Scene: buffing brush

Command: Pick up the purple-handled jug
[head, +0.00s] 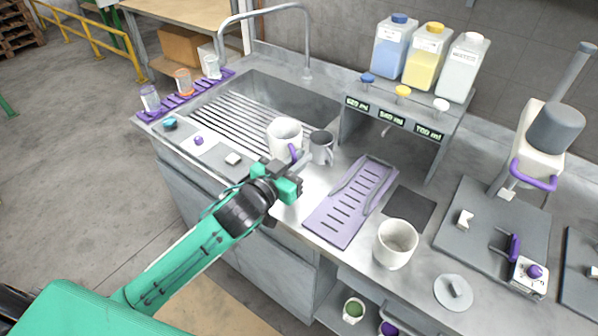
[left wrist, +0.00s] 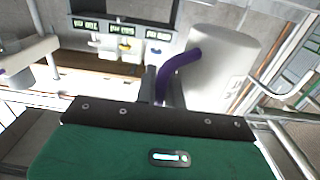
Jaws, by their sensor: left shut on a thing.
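The white jug with the purple handle (head: 284,131) is in the middle of the head view, by the sink's right front corner. In the left wrist view the jug (left wrist: 222,55) fills the upper right, with its purple handle (left wrist: 176,72) towards me. My left gripper (head: 295,162) reaches it from the front and is shut on the purple handle. I cannot tell whether the jug's base touches the counter. The fingertips are partly hidden. My right gripper is in neither view.
A grey mug (head: 321,147) stands close right of the jug. A purple slotted tray (head: 348,205) and a white pot (head: 395,243) are farther right. The sink (head: 240,110) lies behind left. A dispenser rack (head: 415,105) with bottles stands at the back.

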